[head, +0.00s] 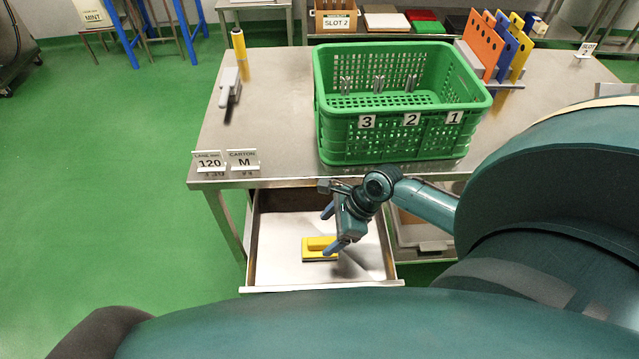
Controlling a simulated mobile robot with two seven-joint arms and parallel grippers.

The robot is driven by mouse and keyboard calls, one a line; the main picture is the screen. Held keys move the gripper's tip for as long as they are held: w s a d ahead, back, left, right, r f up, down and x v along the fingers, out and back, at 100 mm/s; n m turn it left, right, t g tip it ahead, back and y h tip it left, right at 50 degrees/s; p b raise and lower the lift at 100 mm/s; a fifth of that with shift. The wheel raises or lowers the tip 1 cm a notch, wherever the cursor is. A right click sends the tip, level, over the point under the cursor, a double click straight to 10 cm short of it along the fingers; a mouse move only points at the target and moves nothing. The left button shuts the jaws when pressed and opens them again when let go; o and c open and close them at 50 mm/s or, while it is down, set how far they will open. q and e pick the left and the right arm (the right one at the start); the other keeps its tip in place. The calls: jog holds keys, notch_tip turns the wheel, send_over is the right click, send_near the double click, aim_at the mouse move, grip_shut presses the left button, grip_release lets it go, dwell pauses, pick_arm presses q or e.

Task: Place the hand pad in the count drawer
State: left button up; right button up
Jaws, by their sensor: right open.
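The hand pad (318,247), a yellow block with a dark underside, lies on the floor of the open drawer (276,245) under the table. My right gripper (331,229) is over the drawer, just above and beside the pad, with its two blue fingers spread apart. One fingertip overlaps the pad's right end in the picture; I cannot tell whether it touches. Nothing shows between the fingers. My left gripper is not in view.
A green crate (345,148) numbered 3, 2, 1 stands on the steel table (280,120) above the drawer. Colored boards (482,45) stand at right.

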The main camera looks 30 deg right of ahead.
jog(key=v, duration=0.5)
jog(key=s+a+f+n+t, duration=0.1)
jog(key=a+n, duration=0.1)
jog(key=n, duration=0.2)
jog(key=s+a+f+n+t, duration=0.1)
jog(key=a+f+n, duration=0.1)
jog(key=a+n, duration=0.1)
jog(key=s+a+f+n+t+h, duration=0.1)
jog(key=a+n, duration=0.1)
jog(key=n, duration=0.4)
jog(key=shift+s+a+f, duration=0.15)
jog(key=shift+s+a, duration=0.05)
jog(key=shift+a, duration=0.05)
jog(key=a+n+t, duration=0.1)
jog(key=n, duration=0.2)
jog(key=s+a+r+n+t, duration=0.1)
jog(key=a+n, duration=0.1)
jog(key=n, duration=0.2)
jog(key=s+a+r+n+t, duration=0.1)
jog(key=a+n, duration=0.1)
jog(key=n, duration=0.2)
jog(key=shift+s+a+h, duration=0.2)
jog(key=shift+h, duration=0.1)
jog(key=n, duration=0.1)
jog(key=a+r+n+t, duration=0.1)
jog(key=n, duration=0.1)
jog(key=shift+s, duration=0.2)
